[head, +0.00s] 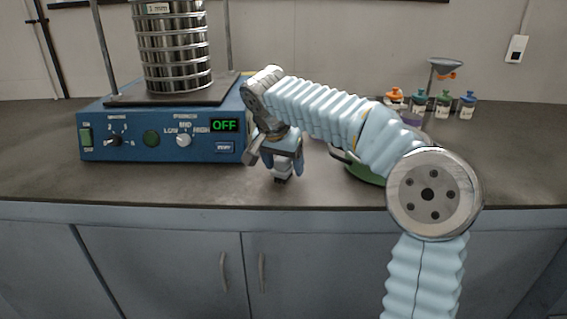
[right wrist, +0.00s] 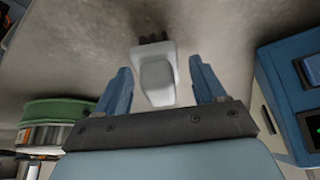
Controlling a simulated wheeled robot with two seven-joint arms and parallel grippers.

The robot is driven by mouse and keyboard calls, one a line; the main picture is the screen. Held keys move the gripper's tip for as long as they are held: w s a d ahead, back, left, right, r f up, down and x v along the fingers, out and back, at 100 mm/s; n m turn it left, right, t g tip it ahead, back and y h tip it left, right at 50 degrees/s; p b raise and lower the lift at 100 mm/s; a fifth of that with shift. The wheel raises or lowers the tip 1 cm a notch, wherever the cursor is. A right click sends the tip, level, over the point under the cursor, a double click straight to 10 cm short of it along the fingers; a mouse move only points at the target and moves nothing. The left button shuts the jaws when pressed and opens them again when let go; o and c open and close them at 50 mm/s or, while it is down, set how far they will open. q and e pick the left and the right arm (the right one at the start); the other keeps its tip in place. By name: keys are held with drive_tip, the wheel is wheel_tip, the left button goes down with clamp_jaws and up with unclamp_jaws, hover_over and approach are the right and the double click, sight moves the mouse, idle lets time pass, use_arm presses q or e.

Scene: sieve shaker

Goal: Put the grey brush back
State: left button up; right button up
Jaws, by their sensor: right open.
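The grey brush (right wrist: 158,80), a pale grey block with dark bristles at one end, lies between the two blue fingers of my right gripper (right wrist: 160,65) in the right wrist view. The fingers are open, with a visible gap on each side of the brush. In the head view my right gripper (head: 284,158) is low over the bench in front of the shaker's right end. The brush (head: 283,171) shows there between the fingers, its dark end down near the bench top. Its upper part is hidden by the gripper. My left gripper is out of view.
A blue sieve shaker (head: 165,150) with a stack of metal sieves (head: 175,50) stands at left; its display reads OFF. A green round item (head: 366,174) is partly behind my right arm. Several small coloured-lid jars (head: 443,106) and a funnel (head: 446,65) stand at back right.

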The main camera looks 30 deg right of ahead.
drive_tip(key=v, duration=1.2)
drive_tip(key=shift+p, duration=0.4)
drive_tip(key=shift+w, duration=0.1)
